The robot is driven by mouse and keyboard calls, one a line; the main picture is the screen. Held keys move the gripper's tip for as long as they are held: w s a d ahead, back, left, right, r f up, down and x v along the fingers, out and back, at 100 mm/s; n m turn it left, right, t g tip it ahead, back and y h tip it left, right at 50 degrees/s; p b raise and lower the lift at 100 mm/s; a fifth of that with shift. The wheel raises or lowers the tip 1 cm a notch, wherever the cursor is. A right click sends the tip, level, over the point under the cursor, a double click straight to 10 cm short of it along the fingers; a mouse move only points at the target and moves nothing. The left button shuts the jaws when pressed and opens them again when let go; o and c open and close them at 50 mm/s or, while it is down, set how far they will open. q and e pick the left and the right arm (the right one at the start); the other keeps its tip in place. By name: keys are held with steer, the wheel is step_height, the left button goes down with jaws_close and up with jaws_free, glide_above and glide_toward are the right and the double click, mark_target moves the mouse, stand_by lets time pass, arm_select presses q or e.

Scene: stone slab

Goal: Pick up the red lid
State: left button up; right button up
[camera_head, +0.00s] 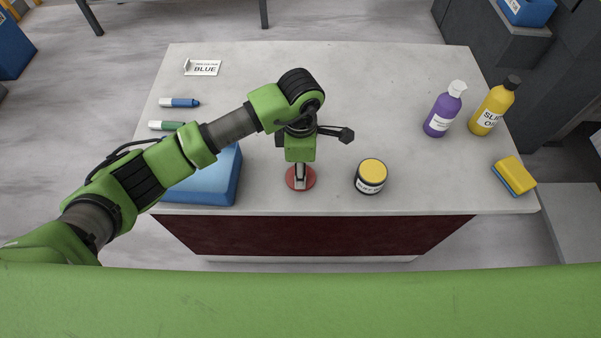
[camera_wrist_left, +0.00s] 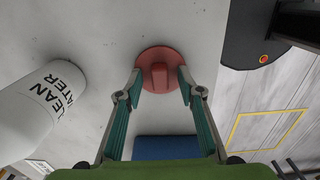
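The red lid (camera_head: 301,184) is a flat disc lying on the pale stone slab (camera_head: 340,70) near its front edge. In the left wrist view the red lid (camera_wrist_left: 160,52) shows a raised bar-shaped knob at its middle. My left gripper (camera_head: 300,172) is right over the lid, pointing down. In the left wrist view its two fingers (camera_wrist_left: 159,76) are apart, one on each side of the knob, with a visible gap to it. Part of the lid is hidden by the gripper in the head view. My right gripper is in neither view.
A jar with a yellow lid (camera_head: 371,175) stands just right of the red lid. A blue box (camera_head: 221,182) lies left, partly under my arm. A white bottle (camera_wrist_left: 40,105) shows in the wrist view. Purple (camera_head: 443,110) and yellow bottles (camera_head: 492,108) and a sponge (camera_head: 513,177) are far right.

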arm_select(q)
jaws_close()
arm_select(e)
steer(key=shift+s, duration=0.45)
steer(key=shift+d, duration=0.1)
